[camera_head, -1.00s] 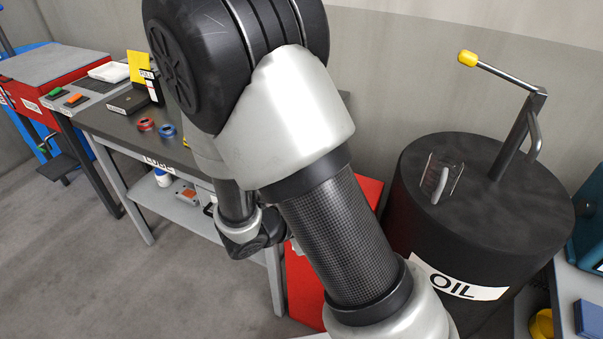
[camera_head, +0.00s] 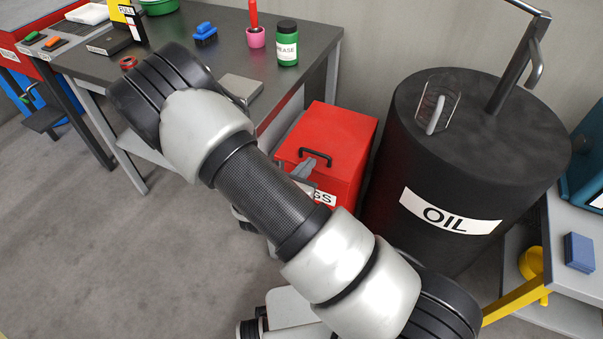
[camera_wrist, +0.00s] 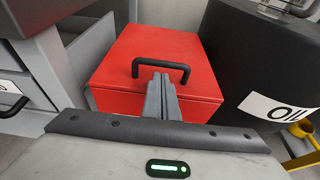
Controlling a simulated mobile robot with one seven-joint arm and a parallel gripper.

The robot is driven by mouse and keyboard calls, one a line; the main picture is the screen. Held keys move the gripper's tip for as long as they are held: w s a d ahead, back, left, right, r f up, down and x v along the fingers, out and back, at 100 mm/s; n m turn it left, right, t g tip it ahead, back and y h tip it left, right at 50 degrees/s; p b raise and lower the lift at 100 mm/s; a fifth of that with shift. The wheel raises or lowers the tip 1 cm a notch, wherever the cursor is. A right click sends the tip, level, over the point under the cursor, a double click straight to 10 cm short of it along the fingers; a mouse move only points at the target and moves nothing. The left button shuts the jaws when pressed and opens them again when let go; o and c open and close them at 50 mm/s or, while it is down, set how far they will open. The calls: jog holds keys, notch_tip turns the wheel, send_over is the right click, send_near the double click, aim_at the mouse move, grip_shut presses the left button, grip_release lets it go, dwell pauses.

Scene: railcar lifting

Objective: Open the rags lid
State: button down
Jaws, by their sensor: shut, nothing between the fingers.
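The rags bin is a red box; its flat red lid (camera_head: 342,128) is down, and part of a white label reading "GS" (camera_head: 325,198) shows on its front. A black handle (camera_head: 316,155) stands on the lid. In the wrist view the lid (camera_wrist: 120,63) and the handle (camera_wrist: 186,68) are straight ahead. My gripper (camera_wrist: 161,78) is shut and empty, its fingertips by the middle of the handle's bar; I cannot tell if they touch it. In the head view my gripper (camera_head: 306,166) is partly hidden by my arm, close to the handle.
The black oil drum (camera_head: 450,215) stands close on the bin's right. The dark workbench (camera_head: 205,50) is on its left, with a green grease can (camera_head: 287,43) and a pink cup (camera_head: 256,37). Grey floor (camera_head: 90,240) is free at the left front.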

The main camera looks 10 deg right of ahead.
jog(key=shift+x, duration=0.8)
jog(key=shift+r, duration=0.1)
